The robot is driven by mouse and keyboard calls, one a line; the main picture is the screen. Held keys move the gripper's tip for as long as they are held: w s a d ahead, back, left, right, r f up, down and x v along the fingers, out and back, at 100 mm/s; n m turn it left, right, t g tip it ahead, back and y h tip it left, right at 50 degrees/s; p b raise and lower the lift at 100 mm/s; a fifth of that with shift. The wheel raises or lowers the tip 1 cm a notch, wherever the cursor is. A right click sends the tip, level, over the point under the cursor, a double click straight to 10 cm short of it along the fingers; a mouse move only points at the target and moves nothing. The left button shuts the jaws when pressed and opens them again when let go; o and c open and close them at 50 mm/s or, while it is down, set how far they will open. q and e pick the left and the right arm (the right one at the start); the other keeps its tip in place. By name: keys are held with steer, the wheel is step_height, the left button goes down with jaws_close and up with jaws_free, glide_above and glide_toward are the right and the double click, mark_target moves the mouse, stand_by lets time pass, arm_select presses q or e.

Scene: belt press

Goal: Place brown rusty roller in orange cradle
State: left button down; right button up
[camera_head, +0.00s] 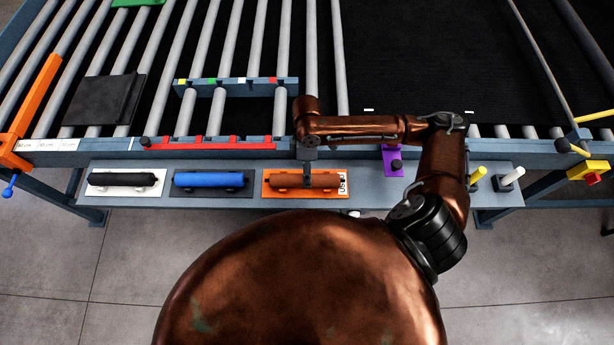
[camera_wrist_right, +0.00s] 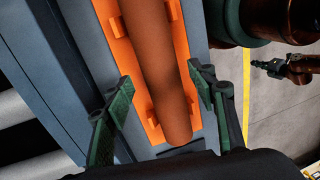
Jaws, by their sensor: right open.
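The brown rusty roller (camera_head: 310,180) lies lengthwise in the orange cradle (camera_head: 271,191) on the front shelf. In the right wrist view the roller (camera_wrist_right: 158,65) sits between the tabs of the orange cradle (camera_wrist_right: 184,50). My right gripper (camera_head: 309,168) is over the roller from above. In the wrist view its green-padded fingers (camera_wrist_right: 160,98) are open on both sides of the roller, with gaps visible. My left gripper (camera_wrist_right: 268,67) appears small at the right of the wrist view, away from the cradle; its jaw state is unclear. The left arm is not seen in the head view.
A black roller (camera_head: 123,179) in a white cradle and a blue roller (camera_head: 209,180) in a dark cradle lie to the left. A purple holder (camera_head: 392,160) and yellow and white pegs stand right. The conveyor frame (camera_head: 222,145) runs behind the shelf.

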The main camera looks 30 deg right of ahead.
step_height(320, 180, up, 9)
steer(key=w+d, duration=0.1)
steer(key=shift+w, duration=0.25)
steer(key=shift+s, duration=0.1)
stand_by(0.4)
